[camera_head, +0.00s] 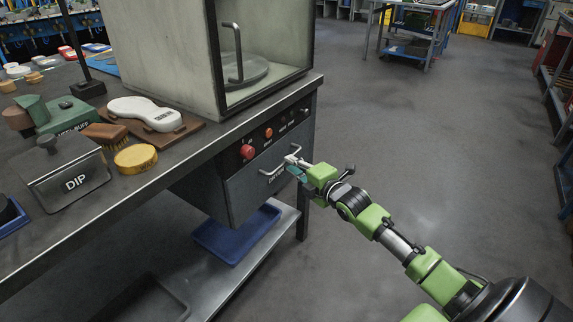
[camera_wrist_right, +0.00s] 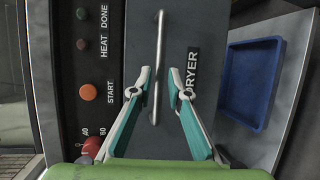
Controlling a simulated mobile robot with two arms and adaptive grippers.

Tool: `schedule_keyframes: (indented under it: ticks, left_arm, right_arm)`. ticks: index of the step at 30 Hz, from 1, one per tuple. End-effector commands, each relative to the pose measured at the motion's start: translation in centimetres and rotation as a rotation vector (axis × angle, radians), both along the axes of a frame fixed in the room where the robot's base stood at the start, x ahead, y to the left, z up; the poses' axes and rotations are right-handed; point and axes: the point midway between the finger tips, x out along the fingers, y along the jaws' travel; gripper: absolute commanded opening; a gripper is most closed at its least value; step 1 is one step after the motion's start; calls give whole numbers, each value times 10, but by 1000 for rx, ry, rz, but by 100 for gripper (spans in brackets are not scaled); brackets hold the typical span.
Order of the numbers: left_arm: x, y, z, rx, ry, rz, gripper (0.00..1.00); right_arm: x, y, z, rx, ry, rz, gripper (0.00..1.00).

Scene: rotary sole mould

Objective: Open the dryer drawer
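The dryer drawer (camera_head: 245,195) is a dark grey front under the bench top, below the control knobs, and looks flush with its housing. Its metal bar handle (camera_head: 270,174) also shows in the right wrist view (camera_wrist_right: 158,40), upright in that turned picture, beside the word DRYER. My right gripper (camera_head: 293,164) reaches the handle from the right. In the right wrist view its teal fingers (camera_wrist_right: 159,75) are parted, one on each side of the bar, with small gaps visible. Whether the tips touch the drawer front cannot be told. My left gripper is not in view.
Above the drawer are a red knob (camera_head: 248,152) and an orange button (camera_head: 268,133). The dryer cabinet (camera_head: 165,50) stands on the bench top. A blue tray (camera_head: 235,235) lies on the lower shelf. The floor (camera_head: 420,140) right of the bench is clear.

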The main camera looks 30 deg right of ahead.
Motion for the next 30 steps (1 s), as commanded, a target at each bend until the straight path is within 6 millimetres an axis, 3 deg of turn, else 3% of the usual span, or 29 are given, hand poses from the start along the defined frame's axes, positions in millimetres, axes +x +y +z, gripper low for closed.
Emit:
schedule_keyframes:
  ticks: [2,9,20,23,30]
  left_arm:
    - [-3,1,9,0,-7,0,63]
    - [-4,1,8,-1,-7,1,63]
    - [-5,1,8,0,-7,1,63]
    - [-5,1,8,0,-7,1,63]
    - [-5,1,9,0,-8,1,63]
  right_arm:
    - [12,0,-2,1,-3,-1,17]
    - [34,0,-7,1,-1,0,17]
    - [37,0,-7,0,0,0,17]
    - [37,0,-7,0,0,0,0]
    - [38,0,-7,0,1,0,0]
